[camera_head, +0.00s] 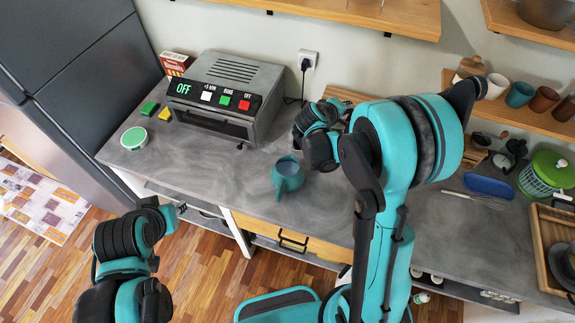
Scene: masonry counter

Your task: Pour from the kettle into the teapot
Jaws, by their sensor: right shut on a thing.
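A small teal pot (287,176) with an open top and a short spout toward the counter's front edge is at the middle of the counter. I cannot tell whether it is the kettle or the teapot. My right gripper (312,158) is at its right side and appears shut on it; the grip point is partly hidden by the gripper. I cannot make out a second such vessel; my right arm hides part of the counter. My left gripper (172,212) is empty in front of the counter at the left, its fingers too small to read.
Shelves with cups hang above.

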